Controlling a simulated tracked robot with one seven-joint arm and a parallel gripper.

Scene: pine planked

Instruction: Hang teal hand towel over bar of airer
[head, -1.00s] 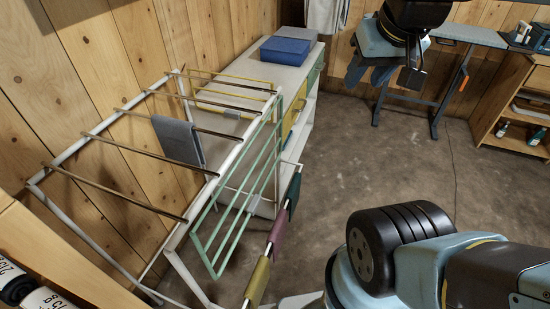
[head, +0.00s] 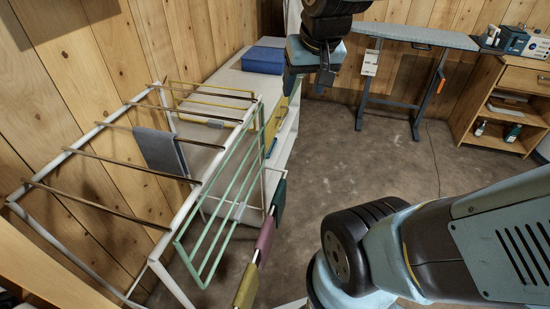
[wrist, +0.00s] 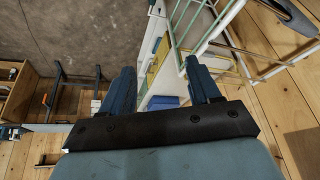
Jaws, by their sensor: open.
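The airer has a white frame (head: 187,204) with several brown bars and stands at the left of the head view. A dark teal-green cloth (head: 279,197), which looks like the teal hand towel, hangs at the far end of a low rail beside the airer. I cannot make it out surely in the wrist view. My gripper (head: 293,82) is high, beyond that cloth and apart from it, near the white shelf unit. In the wrist view, its two fingers (wrist: 162,88) are spread with nothing between them.
A grey-blue towel (head: 160,152) hangs over an airer bar. Purple (head: 265,240) and olive-yellow (head: 246,286) cloths share the low rail. A green folding wing (head: 225,190) juts from the airer.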

